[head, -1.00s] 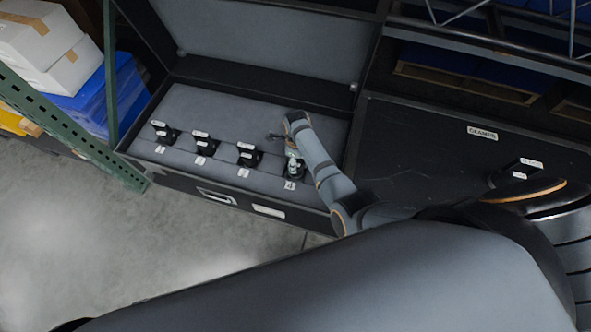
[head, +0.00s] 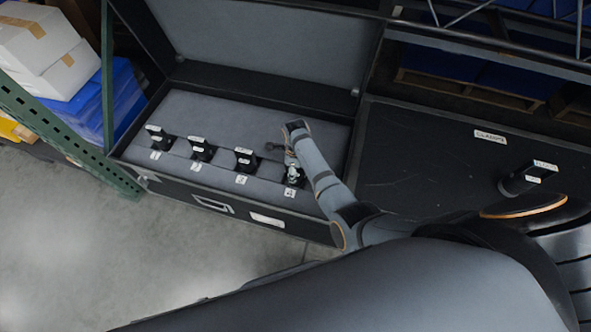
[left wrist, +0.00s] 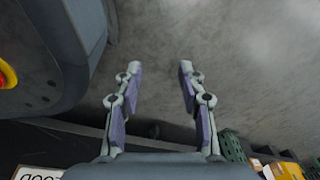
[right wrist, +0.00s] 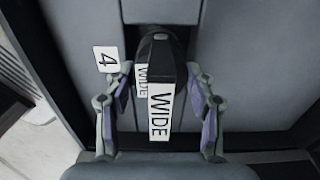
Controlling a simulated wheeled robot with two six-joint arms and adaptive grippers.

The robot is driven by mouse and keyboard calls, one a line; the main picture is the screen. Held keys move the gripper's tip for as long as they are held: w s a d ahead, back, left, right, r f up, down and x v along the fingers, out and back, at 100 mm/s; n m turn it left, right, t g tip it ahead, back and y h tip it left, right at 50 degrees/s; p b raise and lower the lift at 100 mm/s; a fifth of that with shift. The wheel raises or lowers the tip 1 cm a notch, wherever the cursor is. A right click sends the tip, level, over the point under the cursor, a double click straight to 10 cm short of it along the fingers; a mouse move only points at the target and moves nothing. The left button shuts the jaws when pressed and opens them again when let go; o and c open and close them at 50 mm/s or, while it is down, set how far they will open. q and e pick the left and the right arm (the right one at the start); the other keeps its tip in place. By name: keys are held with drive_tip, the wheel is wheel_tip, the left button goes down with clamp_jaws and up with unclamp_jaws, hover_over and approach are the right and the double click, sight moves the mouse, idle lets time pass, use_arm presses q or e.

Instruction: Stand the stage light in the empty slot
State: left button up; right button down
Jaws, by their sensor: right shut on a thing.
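My right gripper (right wrist: 160,105) is shut on a black stage light (right wrist: 160,52) with white WIDE labels, at the slot tagged 4. In the head view this gripper (head: 292,172) is at the right end of the row, and my arm partly hides the light. I cannot tell whether the light rests on the slot floor. The grey foam (head: 240,115) of the open black case holds three more black lights, at slots 1 (head: 158,138), 2 (head: 201,150) and 3 (head: 245,160). My left gripper (left wrist: 157,70) is open and empty above the concrete floor.
A black case lid labelled CLAMPS (head: 440,150) lies to the right, with another black labelled light (head: 525,178) on it. The raised case lid (head: 260,40) stands behind the foam. A green rack post (head: 60,130), white boxes (head: 40,40) and blue totes (head: 105,100) are at left.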

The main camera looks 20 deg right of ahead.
drive_tip(key=shift+c, duration=2.4)
unclamp_jaws()
use_arm(q)
drive_tip(key=shift+w, duration=0.1)
use_arm(e)
wheel_tip(320, 180, up, 12)
drive_tip(key=p, duration=0.3)
drive_tip(key=shift+r+p, duration=0.1)
drive_tip(key=shift+p, duration=0.3)
use_arm(q)
drive_tip(key=s, duration=0.7)
drive_tip(key=shift+r, duration=0.2)
